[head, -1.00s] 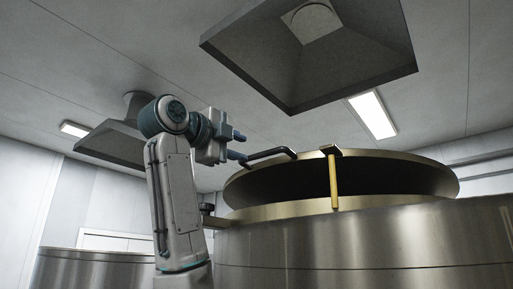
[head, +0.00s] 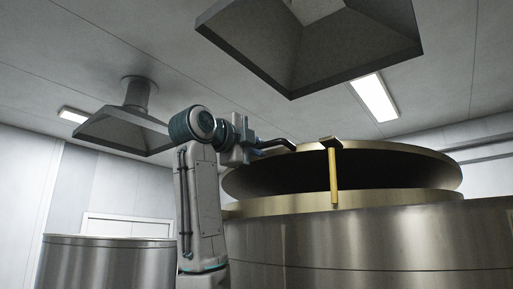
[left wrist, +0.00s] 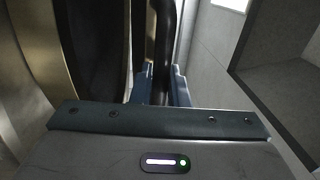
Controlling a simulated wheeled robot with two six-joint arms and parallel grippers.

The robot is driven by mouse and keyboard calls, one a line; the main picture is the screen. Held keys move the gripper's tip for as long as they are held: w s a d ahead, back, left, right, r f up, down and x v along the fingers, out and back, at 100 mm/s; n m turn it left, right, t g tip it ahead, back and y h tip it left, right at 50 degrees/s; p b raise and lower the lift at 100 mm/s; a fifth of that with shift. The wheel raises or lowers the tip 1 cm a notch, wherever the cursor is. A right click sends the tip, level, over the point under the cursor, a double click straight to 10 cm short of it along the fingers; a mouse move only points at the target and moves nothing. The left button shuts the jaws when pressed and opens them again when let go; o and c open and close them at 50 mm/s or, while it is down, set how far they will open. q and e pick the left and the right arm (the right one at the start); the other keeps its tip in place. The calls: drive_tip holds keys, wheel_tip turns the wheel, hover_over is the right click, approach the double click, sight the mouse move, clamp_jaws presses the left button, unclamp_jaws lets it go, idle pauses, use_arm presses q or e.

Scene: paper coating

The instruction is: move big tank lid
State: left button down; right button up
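The big tank lid (head: 400,159) is a wide, brass-coloured round lid, tilted open above the steel tank (head: 380,235). A bent black handle (head: 277,144) sticks out from its left edge. My left gripper (head: 258,151) is at the outer end of this handle. In the left wrist view, the handle (left wrist: 162,40) runs down between the two blue fingers (left wrist: 161,88), which lie close on both sides of it and look shut on it. The exact contact is partly hidden behind the gripper body. My right gripper is out of view.
A brass-coloured upright bar (head: 333,180) stands at the tank's front rim. A grey hood (head: 315,45) hangs above the tank, and another hood (head: 125,125) hangs at the left. A second steel tank (head: 100,262) stands at the lower left.

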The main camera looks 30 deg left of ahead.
use_arm(q)
drive_tip(key=shift+r, duration=0.15)
drive_tip(key=r, duration=0.4)
drive_tip(key=w+r, duration=0.1)
drive_tip(key=r, duration=0.1)
drive_tip(key=shift+d+r, duration=0.1)
drive_tip(key=shift+w+r, duration=0.15)
drive_tip(key=shift+r, duration=0.35)
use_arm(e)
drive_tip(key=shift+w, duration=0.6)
use_arm(q)
drive_tip(key=c, duration=1.5)
unclamp_jaws()
drive_tip(key=shift+w+f, duration=0.1)
drive_tip(key=shift+w, duration=0.05)
